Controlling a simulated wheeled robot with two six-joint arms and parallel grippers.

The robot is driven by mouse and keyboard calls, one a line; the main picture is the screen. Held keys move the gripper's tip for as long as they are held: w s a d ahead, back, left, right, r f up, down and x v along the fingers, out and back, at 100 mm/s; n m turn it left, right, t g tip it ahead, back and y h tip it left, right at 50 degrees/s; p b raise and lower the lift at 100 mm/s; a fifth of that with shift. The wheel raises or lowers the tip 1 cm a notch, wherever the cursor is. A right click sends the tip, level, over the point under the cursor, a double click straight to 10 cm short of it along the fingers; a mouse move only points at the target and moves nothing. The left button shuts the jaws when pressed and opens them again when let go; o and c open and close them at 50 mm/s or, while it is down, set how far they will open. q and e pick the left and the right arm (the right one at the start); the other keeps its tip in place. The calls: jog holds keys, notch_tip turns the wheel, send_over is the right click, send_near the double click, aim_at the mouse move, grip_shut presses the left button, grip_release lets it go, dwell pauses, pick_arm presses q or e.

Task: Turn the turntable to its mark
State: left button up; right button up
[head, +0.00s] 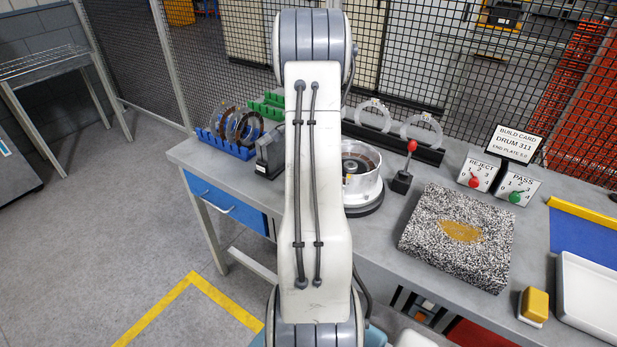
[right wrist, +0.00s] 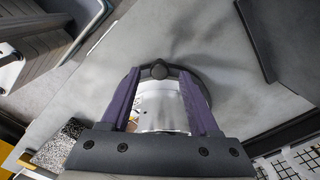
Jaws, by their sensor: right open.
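The turntable (head: 368,207) is a dark round base on the bench, partly hidden by my arm in the head view. A pale metal drum (head: 365,187) stands on it, with a brownish ring inside its top. In the right wrist view, the turntable's dark rim (right wrist: 203,90) carries a round dark knob (right wrist: 160,70). My right gripper (right wrist: 160,73) is open, its purple fingers on either side of the knob and the drum (right wrist: 162,108). I cannot tell whether they touch. The turntable's mark is not discernible. My left gripper is not in view.
A dark block (head: 268,152) and a blue rack of discs (head: 232,145) stand left of my arm. A red-knobbed lever (head: 405,172) stands right of the drum, near a speckled slab (head: 457,237).

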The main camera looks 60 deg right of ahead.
notch_tip(320, 180, up, 9)
jog(key=shift+f+b, duration=0.15)
jog(key=shift+b, duration=0.3)
dwell(0.3)
